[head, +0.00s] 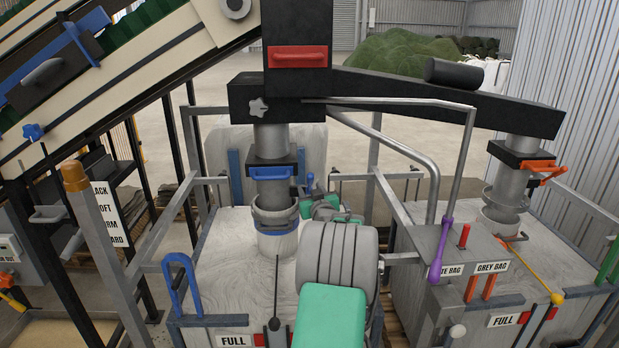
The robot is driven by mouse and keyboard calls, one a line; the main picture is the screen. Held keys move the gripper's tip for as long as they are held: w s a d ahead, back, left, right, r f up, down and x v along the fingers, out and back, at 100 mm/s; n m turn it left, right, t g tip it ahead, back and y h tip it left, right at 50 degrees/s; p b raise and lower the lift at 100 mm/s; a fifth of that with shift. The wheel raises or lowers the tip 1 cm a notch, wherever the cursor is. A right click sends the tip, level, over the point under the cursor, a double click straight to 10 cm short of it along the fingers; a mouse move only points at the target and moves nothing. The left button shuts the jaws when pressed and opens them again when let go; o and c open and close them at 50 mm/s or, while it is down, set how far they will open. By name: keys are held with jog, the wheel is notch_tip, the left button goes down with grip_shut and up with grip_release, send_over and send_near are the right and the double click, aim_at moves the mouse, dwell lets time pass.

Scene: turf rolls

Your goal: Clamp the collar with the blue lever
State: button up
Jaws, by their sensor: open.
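The collar (277,229) with a blue band sits around the pale bag neck under the left spout. A small blue lever (309,181) stands up just to its right, close to my wrist; where its foot joins is hidden. Above the collar, a black box with a blue handle (270,173) surrounds the grey spout. My gripper (325,203), small grey and green parts beyond my thick grey forearm, is open beside the collar's right side. Its fingertips are hard to make out, and I cannot tell whether they touch the lever.
A right spout with an orange handle (540,171) stands over another bag. Grey rails and a bent pipe (400,160) frame the space right of my arm. A blue hooped handle (180,283) is at the front left. The pale bag top (225,250) left of the collar is clear.

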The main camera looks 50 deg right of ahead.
jog(key=shift+s+d+r+h, duration=0.2)
jog(key=shift+d+r+h, duration=0.25)
jog(key=shift+r, duration=0.2)
jog(key=shift+w+d, duration=0.15)
jog(key=shift+d, duration=0.1)
jog(key=p+x, duration=0.2)
jog(key=x, duration=0.5)
jog(key=shift+w, duration=0.15)
grip_shut()
dwell(0.5)
